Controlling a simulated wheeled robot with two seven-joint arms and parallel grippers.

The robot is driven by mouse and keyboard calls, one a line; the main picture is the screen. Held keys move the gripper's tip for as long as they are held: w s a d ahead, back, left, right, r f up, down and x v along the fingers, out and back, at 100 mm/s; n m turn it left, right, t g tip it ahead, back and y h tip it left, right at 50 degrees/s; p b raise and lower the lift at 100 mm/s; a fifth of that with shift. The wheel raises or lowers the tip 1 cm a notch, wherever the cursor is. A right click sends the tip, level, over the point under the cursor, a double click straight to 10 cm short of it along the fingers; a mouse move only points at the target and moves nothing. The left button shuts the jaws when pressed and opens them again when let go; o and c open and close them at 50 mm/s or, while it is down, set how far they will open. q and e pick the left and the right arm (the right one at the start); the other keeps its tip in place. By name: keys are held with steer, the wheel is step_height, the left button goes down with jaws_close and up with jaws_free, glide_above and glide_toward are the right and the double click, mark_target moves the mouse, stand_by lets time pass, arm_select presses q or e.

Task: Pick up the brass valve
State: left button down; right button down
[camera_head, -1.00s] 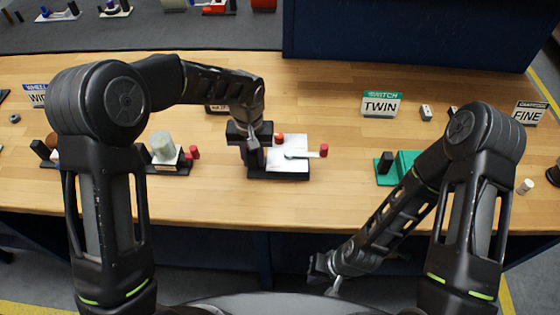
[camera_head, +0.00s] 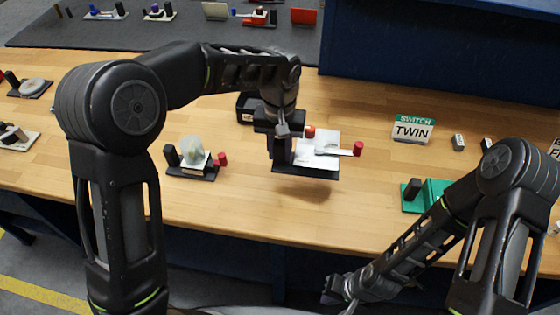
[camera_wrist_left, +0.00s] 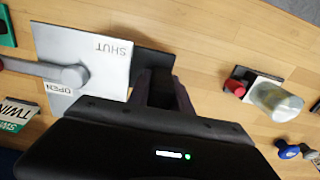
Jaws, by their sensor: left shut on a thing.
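A valve unit with a white plate (camera_head: 322,152), a black base and a lever with a red knob (camera_head: 358,148) is held a little above the table, with its shadow beneath it. In the left wrist view its plate (camera_wrist_left: 90,50) reads SHUT and OPEN, with a grey lever (camera_wrist_left: 40,70) lying across it. No brass colour shows on it. My left gripper (camera_head: 283,150) is shut on the dark upright block at the unit's left end; the fingertips are mostly hidden. My right gripper (camera_head: 338,290) hangs in front of the table, away from the unit; its jaws are unclear.
Another unit with a pale round top (camera_head: 193,150) and red knob stands to the left. A green unit (camera_head: 432,195) and a TWIN sign (camera_head: 412,130) are to the right. A black open box (camera_head: 248,106) stands behind my left gripper. The wooden table (camera_head: 250,220) is clear in front.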

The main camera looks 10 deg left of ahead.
arm_select(q)
steer(key=shift+r, duration=0.75)
step_height(320, 180, down, 7)
steer(key=shift+f, duration=0.1)
stand_by(0.5)
steer(key=shift+f, duration=1.05)
steer(key=shift+f, duration=0.35)
steer(key=shift+s+f, duration=0.1)
steer(key=shift+f, duration=0.1)
stand_by(0.9)
